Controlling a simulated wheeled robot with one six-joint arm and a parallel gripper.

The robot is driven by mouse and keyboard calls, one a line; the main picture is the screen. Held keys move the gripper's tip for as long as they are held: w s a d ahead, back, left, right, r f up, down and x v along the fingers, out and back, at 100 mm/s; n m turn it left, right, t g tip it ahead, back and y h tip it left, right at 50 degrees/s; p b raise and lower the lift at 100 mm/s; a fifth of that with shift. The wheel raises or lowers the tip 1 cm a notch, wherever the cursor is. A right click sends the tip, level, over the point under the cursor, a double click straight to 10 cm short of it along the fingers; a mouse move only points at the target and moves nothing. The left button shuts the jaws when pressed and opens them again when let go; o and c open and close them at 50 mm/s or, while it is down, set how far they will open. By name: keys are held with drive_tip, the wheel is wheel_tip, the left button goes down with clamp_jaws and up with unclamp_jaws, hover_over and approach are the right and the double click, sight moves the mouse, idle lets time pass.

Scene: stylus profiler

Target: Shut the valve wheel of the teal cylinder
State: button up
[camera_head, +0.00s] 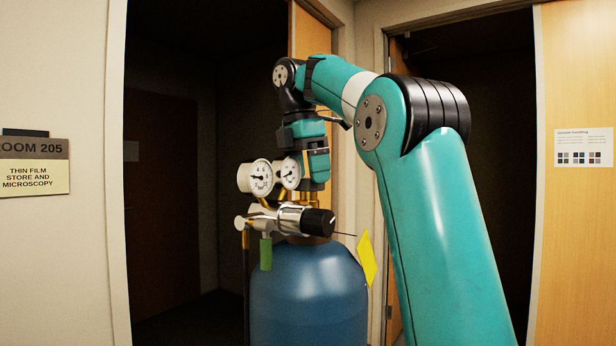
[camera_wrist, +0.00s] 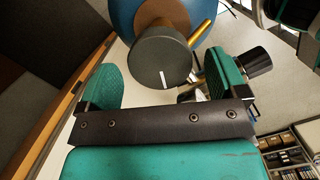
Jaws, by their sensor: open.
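The cylinder (camera_head: 308,292) looks blue rather than teal and stands upright in front of the doorway. It also shows at the top of the wrist view (camera_wrist: 122,22). The dark round valve wheel (camera_wrist: 150,58) with a white mark sits above its top. My gripper (camera_wrist: 160,80) is open, pointing down, with one teal finger pad on each side of the wheel in the wrist view. No contact with the wheel shows, and I cannot tell how deep the fingers reach. In the head view my gripper (camera_head: 312,182) is above the cylinder, behind the gauges; the wheel is not clearly visible there.
Two round gauges (camera_head: 262,178) and a regulator with a black knob (camera_head: 318,222) stand close to my gripper. The black knob also shows beside the right finger in the wrist view (camera_wrist: 258,61). A yellow tag (camera_head: 367,258) hangs at the right. Door frames flank the cylinder.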

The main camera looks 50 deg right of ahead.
wheel_tip(320, 180, up, 7)
drive_tip(key=p, duration=0.7)
drive_tip(key=shift+f, duration=0.1)
wheel_tip(320, 180, up, 7)
drive_tip(key=a+p, duration=0.1)
drive_tip(key=p, duration=0.3)
drive_tip(key=shift+w+r, duration=0.2)
